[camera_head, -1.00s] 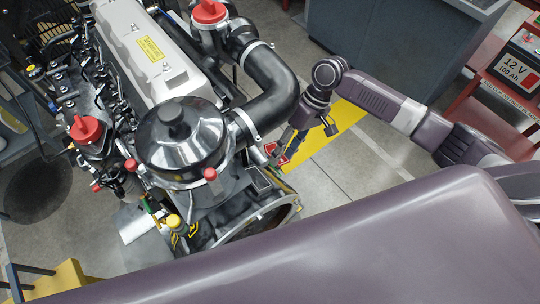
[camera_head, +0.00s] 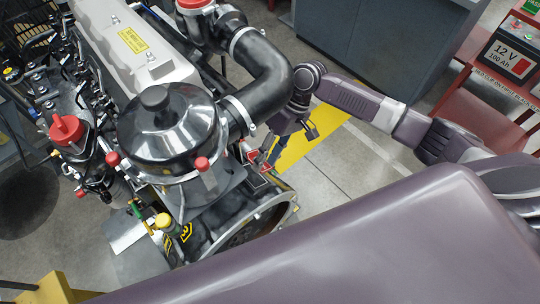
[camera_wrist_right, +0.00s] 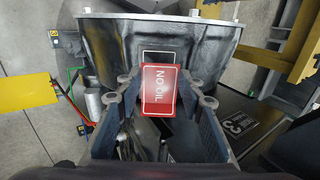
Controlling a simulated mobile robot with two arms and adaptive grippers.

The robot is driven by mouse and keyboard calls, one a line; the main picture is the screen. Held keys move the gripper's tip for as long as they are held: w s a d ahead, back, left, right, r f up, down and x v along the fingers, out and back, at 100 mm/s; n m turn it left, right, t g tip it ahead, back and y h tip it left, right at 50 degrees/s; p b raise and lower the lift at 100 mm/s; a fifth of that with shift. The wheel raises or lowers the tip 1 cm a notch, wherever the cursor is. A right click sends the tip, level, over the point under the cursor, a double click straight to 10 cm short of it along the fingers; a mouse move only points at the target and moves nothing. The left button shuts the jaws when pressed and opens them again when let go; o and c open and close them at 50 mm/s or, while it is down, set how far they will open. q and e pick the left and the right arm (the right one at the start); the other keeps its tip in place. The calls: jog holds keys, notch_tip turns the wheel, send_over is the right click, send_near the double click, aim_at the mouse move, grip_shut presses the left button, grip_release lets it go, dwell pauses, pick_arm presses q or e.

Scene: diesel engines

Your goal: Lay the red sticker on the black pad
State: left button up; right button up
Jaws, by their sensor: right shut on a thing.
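The red sticker (camera_wrist_right: 158,100), a flat red plate with a white border reading "NO OIL", is held between the fingers of my right gripper (camera_wrist_right: 161,88). In the head view the sticker (camera_head: 264,167) shows as a small red patch below my right gripper (camera_head: 275,152), beside the engine's end. The black pad (camera_wrist_right: 158,57), with a pale border, lies on the metal housing just beyond the sticker in the wrist view. The sticker overlaps the pad's near part and hides it. I cannot tell whether they touch. My left gripper is not in view.
The engine (camera_head: 150,45) with its round black cover (camera_head: 170,135) and thick black hose (camera_head: 266,70) stands close left of my right gripper. A yellow floor strip (camera_head: 310,135) lies below. A red cart with a battery (camera_head: 508,56) stands at the right.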

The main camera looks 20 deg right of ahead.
aim_at(260, 178)
jog(key=shift+b+x, duration=0.4)
jog(key=shift+x, duration=0.4)
jog(key=shift+a+f, duration=0.1)
jog(key=shift+f, duration=0.05)
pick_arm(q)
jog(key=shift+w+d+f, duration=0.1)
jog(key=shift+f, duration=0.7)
pick_arm(e)
jog(key=shift+x, duration=1.75)
jog(key=o, duration=0.9)
jog(key=shift+c, duration=0.2)
jog(key=shift+o, duration=0.4)
jog(key=o, duration=0.6)
jog(key=shift+c, duration=0.2)
